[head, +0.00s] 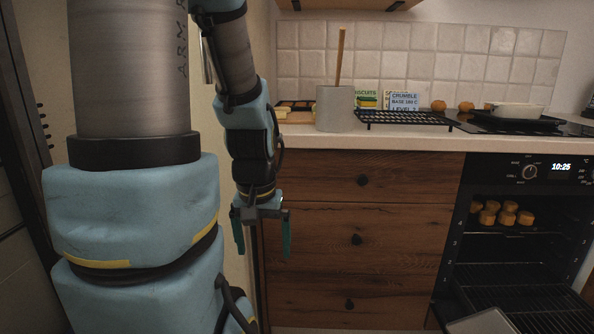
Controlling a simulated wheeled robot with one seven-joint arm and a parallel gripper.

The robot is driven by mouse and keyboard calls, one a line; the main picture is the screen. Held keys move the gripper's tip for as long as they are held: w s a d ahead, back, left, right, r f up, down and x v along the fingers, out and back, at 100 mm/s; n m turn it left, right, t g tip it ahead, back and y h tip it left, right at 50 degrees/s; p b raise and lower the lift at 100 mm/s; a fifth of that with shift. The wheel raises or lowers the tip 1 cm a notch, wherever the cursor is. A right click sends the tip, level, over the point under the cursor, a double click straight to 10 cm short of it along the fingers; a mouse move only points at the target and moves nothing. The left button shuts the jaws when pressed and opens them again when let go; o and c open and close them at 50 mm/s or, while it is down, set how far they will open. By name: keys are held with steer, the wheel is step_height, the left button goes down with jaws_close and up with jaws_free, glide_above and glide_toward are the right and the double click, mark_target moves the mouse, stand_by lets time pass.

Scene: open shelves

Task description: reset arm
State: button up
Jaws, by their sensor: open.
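My gripper (262,236) hangs pointing down in the left middle of the head view, in front of the left edge of the wooden drawer unit (400,235). Its two dark green fingers are spread apart with nothing between them. My blue and grey arm fills the left part of the view and hides what lies behind it.
The oven (515,170) at right has its door open low, with several orange-brown pieces (500,213) on an upper level. The counter above the drawers holds a grey crock (335,108), a black cooling rack (403,119) and a white dish (518,111).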

step_height(320, 180, up, 18)
steer(key=p, duration=1.6)
steer(key=shift+r, duration=0.25)
